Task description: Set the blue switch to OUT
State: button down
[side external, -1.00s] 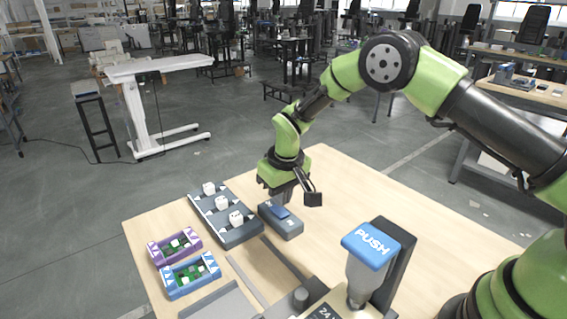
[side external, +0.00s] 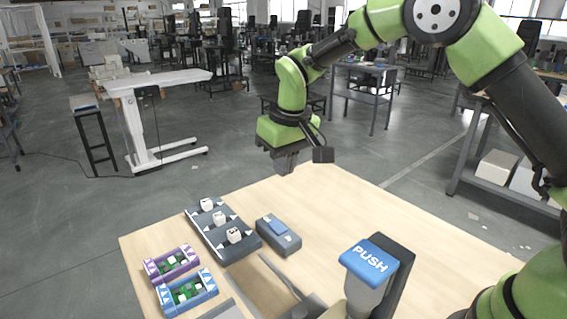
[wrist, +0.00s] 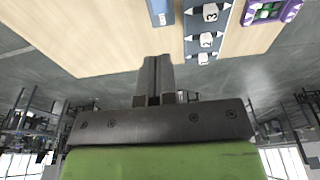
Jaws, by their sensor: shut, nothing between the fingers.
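The blue switch (side external: 277,228) is a blue rocker on a dark grey box (side external: 285,241) on the wooden table, right of the long grey tray. I cannot read its labels or tell which way it is set. Part of the box also shows at the top edge of the wrist view (wrist: 161,12). My gripper (side external: 285,168) is shut and empty. It hangs in the air above and behind the switch box, clear of it. Its fingers (wrist: 157,65) point toward the table edge in the wrist view.
A long grey tray (side external: 222,233) with white numbered blocks stands left of the switch. Purple (side external: 172,262) and blue (side external: 187,291) framed boxes lie front left. A blue PUSH block (side external: 369,261) on a tall post stands front right. The table's back right is clear.

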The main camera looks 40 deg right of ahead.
aim_at(274, 221)
jog(key=shift+w, duration=0.1)
jog(key=shift+w+r, duration=0.15)
jog(key=shift+w, duration=0.15)
jog(key=f, duration=0.4)
jog(key=w+f, duration=0.1)
jog(key=f, duration=0.3)
jog(key=w+f, duration=0.1)
jog(key=f, duration=0.3)
jog(key=shift+f, duration=0.15)
jog(key=shift+w+f, duration=0.1)
jog(key=shift+f, duration=0.7)
